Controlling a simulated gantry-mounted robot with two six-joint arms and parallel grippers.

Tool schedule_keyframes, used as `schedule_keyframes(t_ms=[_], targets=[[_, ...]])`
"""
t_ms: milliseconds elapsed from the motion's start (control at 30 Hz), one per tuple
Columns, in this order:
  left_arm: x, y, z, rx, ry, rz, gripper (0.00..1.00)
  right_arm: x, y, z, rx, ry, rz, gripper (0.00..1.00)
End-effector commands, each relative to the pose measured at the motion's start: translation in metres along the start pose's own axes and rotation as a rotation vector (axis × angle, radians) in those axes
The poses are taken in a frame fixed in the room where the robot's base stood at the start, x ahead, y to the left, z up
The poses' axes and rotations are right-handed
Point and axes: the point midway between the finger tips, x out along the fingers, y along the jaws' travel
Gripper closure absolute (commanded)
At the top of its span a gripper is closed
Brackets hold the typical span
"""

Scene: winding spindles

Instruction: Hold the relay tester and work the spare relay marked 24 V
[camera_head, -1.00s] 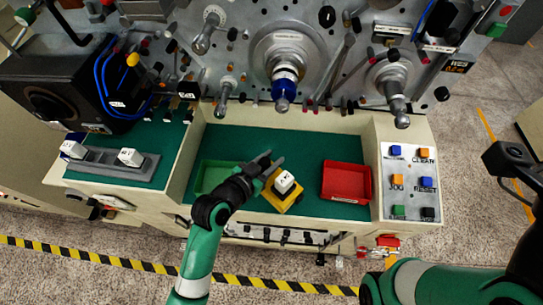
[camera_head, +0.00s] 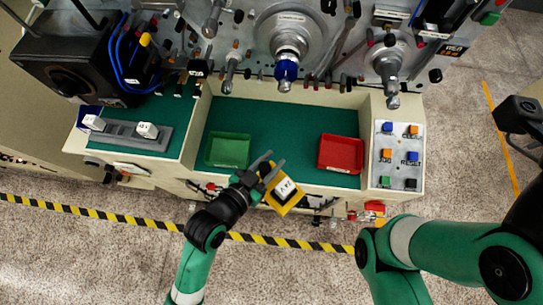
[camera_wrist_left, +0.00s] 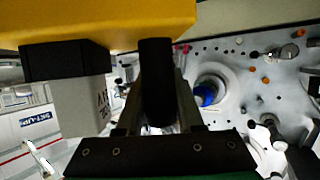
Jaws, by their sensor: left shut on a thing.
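The yellow relay tester (camera_head: 282,208), with a white block (camera_head: 285,187) on its top, is in my left gripper (camera_head: 272,168), which is shut on it. It appears in front of the bench's front edge. In the left wrist view the yellow body (camera_wrist_left: 120,22) fills the upper left, with a black socket (camera_wrist_left: 65,60) and the white block (camera_wrist_left: 82,105) below; its small marking is not readable. My right gripper is out of view.
A green tray (camera_head: 228,150) and a red tray (camera_head: 341,154) lie on the recessed green mat (camera_head: 285,128), with clear room between them. A button panel (camera_head: 399,155) is at right. Spindles and levers stick out from the machine panel behind.

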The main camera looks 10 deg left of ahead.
Motion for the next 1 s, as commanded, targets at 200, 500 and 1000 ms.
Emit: schedule_keyframes(t_ms=[200,500,1000], targets=[[0.013,-0.007,0.007,0.000,0.003,-0.001,1.00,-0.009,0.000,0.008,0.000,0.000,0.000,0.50],[0.037,-0.018,0.017,0.000,0.004,-0.001,1.00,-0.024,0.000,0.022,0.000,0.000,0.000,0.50],[0.075,-0.038,0.033,0.000,0.004,-0.001,1.00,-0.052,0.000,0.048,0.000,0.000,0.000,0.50]])
